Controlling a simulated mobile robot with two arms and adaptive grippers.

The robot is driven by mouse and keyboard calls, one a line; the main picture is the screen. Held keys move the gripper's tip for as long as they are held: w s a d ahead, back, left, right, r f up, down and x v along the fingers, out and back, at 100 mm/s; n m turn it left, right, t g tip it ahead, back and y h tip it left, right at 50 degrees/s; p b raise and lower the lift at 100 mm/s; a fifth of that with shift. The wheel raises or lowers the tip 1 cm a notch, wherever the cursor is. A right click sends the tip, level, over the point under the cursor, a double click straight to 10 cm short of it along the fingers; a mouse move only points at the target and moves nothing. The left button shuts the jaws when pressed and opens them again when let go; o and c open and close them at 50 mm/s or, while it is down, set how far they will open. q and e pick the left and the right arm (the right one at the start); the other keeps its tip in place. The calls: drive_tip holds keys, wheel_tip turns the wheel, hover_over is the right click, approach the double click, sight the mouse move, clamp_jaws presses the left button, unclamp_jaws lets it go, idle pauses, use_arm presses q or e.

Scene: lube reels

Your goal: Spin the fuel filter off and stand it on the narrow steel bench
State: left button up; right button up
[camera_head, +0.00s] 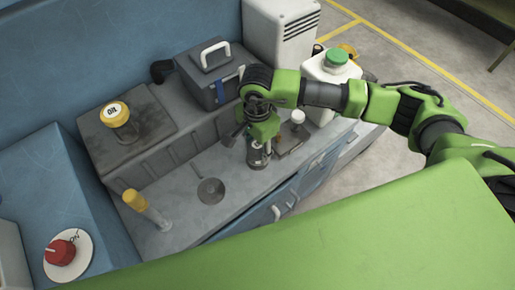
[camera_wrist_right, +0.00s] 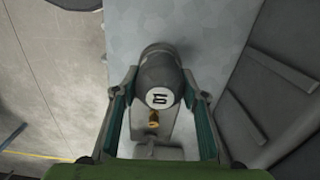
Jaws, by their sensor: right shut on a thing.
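A dark grey can-shaped filter (camera_head: 258,158), which I take to be the fuel filter, stands roughly upright over the grey steel surface (camera_head: 180,190). My right gripper (camera_head: 260,142) is above it and shut on it. In the right wrist view the filter (camera_wrist_right: 158,72) sits between the two fingers of the gripper (camera_wrist_right: 160,85), with a white round label marked in black on its end. I cannot tell whether its base touches the surface. My left gripper is not in view.
A round drain (camera_head: 211,191) and a yellow-topped post (camera_head: 136,200) are on the steel surface left of the gripper. A yellow Oil cap (camera_head: 118,114) is on a raised dark block. A white jug with a green cap (camera_head: 337,58) and a grey toolbox (camera_head: 205,75) stand behind.

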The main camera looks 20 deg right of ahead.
drive_tip(key=n+b, duration=0.2)
drive_tip(key=n, duration=0.1)
drive_tip(key=shift+f+b, duration=0.35)
drive_tip(key=shift+n+b, duration=0.3)
drive_tip(key=shift+n, duration=0.1)
drive_tip(key=shift+s+r+n, duration=0.1)
drive_tip(key=shift+r+n, duration=0.05)
drive_tip(key=shift+n, duration=0.25)
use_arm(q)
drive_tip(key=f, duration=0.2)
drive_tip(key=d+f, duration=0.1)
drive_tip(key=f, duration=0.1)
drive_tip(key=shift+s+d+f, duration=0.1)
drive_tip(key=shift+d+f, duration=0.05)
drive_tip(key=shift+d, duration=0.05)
use_arm(e)
drive_tip(key=n+b, duration=0.4)
drive_tip(key=b, duration=0.1)
drive_tip(key=shift+f, duration=0.2)
drive_tip(key=shift+n, duration=0.5)
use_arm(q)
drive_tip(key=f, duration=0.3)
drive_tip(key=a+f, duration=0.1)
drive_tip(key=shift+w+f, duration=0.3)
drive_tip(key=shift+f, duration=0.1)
use_arm(e)
drive_tip(key=shift+s+r, duration=0.1)
drive_tip(key=shift+r, duration=0.05)
